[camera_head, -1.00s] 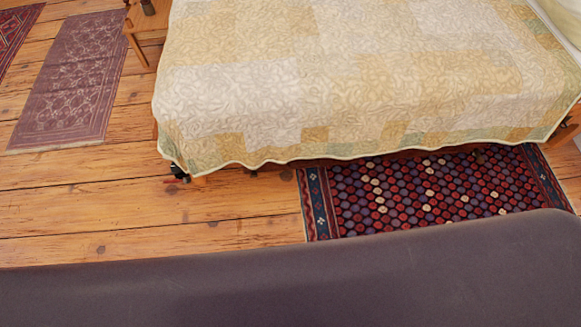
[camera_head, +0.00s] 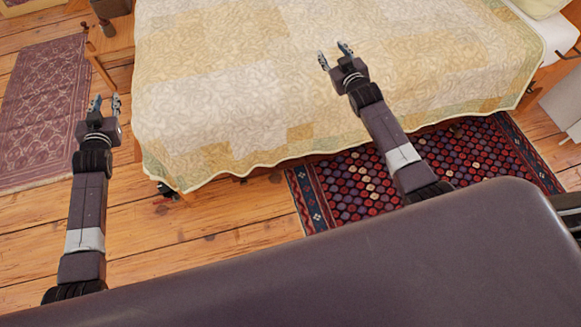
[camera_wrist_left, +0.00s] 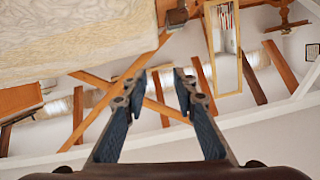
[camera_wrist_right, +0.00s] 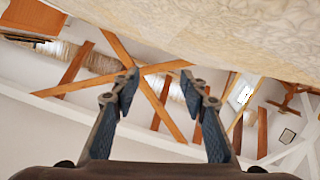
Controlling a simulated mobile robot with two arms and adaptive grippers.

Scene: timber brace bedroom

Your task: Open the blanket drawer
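No blanket drawer can be made out in any view. A bed with a pale yellow and white patchwork quilt (camera_head: 240,80) fills the upper middle of the head view, and the quilt hides most of its near side. My left gripper (camera_head: 105,103) is open and empty, left of the bed's near left corner. It also shows open in the left wrist view (camera_wrist_left: 155,85). My right gripper (camera_head: 335,54) is open and empty, appearing over the quilt in the head view. It also shows open in the right wrist view (camera_wrist_right: 160,85).
A patterned red and dark rug (camera_head: 350,185) lies along the bed's near side. A purple rug (camera_head: 45,110) lies on the plank floor (camera_head: 215,225) at left. A small wooden table (camera_head: 115,40) stands by the bed's left. A white-grey object (camera_head: 565,105) is at the right edge.

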